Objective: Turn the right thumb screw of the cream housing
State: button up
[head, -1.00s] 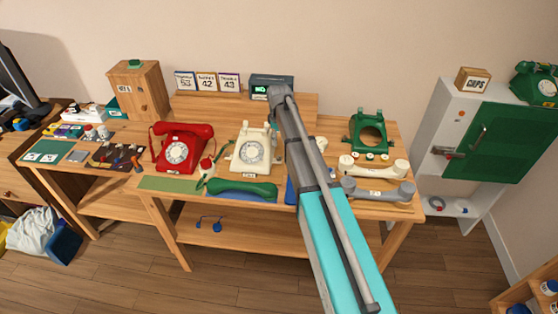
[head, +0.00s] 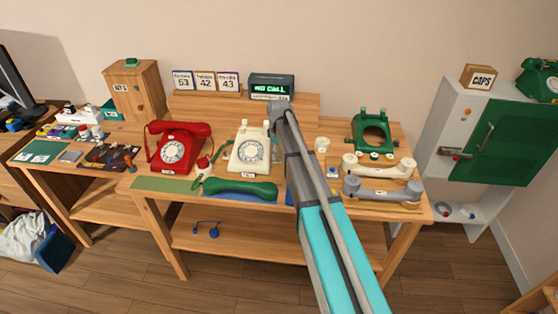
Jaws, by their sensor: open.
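The cream housing (head: 249,150) is a dial phone body standing upright on the workbench, between the red phone and my arm. Its dial faces the front and a small label sits at its lower edge. Its thumb screws are too small to make out, and its right edge lies close to my arm. My gripper (head: 275,149) is just right of the cream housing, mostly hidden by my own arm links; its jaws are open. I cannot tell whether it touches the housing or the right thumb screw.
A red phone (head: 178,147) stands left of the cream one. A green handset (head: 240,189) lies in front. A green empty housing (head: 373,133), a cream handset (head: 378,167) and a grey handset (head: 383,189) lie on the right. A display (head: 271,87) reading "NO CALL" stands behind.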

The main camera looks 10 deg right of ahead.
jog(key=shift+f+b, duration=0.6)
jog(key=shift+f, duration=0.3)
grip_shut()
